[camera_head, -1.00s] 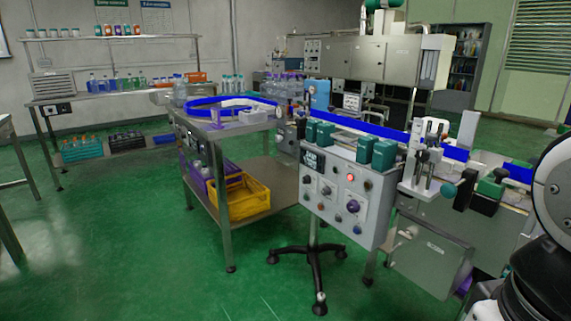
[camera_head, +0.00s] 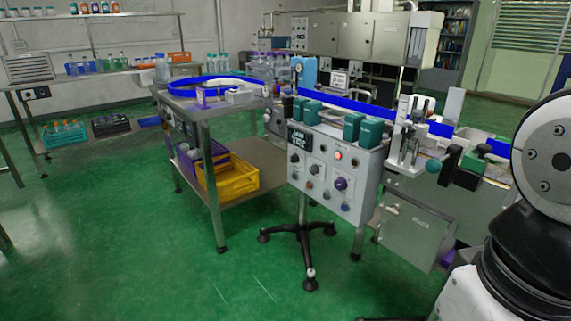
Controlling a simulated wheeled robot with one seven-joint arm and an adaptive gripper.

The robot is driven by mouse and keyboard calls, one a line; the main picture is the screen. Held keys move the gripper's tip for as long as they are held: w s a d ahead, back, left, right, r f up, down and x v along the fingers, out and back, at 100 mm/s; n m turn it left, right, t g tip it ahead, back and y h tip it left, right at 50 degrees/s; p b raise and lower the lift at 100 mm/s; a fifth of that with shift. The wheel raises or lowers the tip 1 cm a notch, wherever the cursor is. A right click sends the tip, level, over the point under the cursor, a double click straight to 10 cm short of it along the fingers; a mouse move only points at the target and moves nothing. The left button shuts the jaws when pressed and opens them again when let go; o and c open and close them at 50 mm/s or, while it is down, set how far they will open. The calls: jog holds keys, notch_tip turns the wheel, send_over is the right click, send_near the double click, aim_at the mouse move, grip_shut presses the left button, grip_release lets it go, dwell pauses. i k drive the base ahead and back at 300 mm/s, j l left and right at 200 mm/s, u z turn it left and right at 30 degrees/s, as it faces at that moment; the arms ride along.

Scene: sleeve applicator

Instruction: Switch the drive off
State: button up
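The control panel (camera_head: 330,178) is a light grey box on a black wheeled stand, right of the middle. Its face carries several dark knobs and buttons, a small dark display (camera_head: 299,138) and a red lamp (camera_head: 338,156) that looks lit. A larger purple-dark knob (camera_head: 340,184) sits below the lamp. The labels are too small to read, so I cannot tell which control is the drive's. Part of my arm shows at the right edge, in front of the machine. My gripper is not in view.
A steel table (camera_head: 213,109) with a blue looped guide stands left of the panel, with a yellow crate (camera_head: 232,181) on its lower shelf. The panel stand's legs (camera_head: 304,232) spread over the floor. Green floor (camera_head: 130,240) is clear in front and left. A conveyor runs behind the panel.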

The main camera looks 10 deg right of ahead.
aim_at(340, 184)
jog(key=i+z, duration=0.35)
jog(key=i, duration=0.15)
jog(key=i+j+z, duration=0.4)
jog(key=i+l, duration=0.1)
